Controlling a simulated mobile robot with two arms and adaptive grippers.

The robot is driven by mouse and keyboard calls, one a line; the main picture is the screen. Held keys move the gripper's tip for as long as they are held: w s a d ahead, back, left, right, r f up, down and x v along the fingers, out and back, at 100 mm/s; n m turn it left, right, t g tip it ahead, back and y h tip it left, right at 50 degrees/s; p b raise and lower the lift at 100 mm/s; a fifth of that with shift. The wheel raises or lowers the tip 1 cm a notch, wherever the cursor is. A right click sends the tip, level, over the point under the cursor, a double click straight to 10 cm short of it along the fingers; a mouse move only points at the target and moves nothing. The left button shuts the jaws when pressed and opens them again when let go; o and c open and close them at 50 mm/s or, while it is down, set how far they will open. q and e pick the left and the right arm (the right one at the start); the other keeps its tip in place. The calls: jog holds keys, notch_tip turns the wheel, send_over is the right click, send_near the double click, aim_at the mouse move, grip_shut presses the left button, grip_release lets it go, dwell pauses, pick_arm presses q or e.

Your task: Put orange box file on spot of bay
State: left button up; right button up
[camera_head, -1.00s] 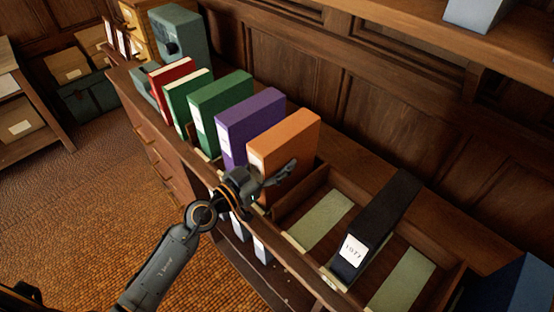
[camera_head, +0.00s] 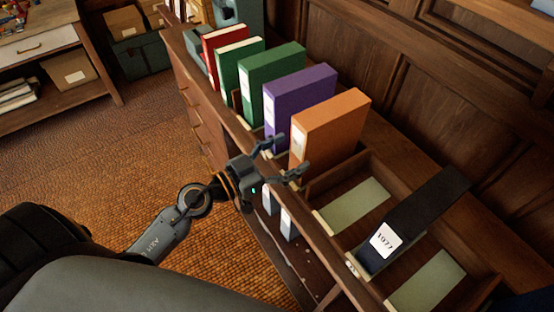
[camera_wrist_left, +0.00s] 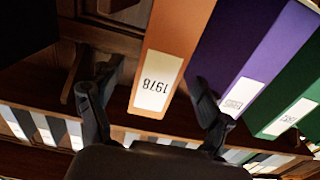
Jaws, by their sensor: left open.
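The orange box file (camera_head: 335,130) stands upright on the long wooden counter, right of the purple one, with a white label. In the left wrist view the orange box file (camera_wrist_left: 172,50) shows its label, 1978, upside down. My left gripper (camera_head: 288,156) is open in front of its label end, fingers pointing toward it. In the wrist view the left gripper (camera_wrist_left: 150,98) has one finger at each side of the file; contact cannot be told. The bay's wooden compartments show two pale green spots, one left (camera_head: 355,205) and one right (camera_head: 428,282) of a black file. My right gripper is out of view.
The purple file (camera_head: 300,100) stands close beside the orange one, then green (camera_head: 270,80) and red (camera_head: 222,45) files. Shelves with pale files lie under the counter front. A panelled wall rises behind.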

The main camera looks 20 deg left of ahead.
pick_arm(q)
jog(key=shift+b+v, duration=0.3)
jog(key=shift+v, duration=1.3)
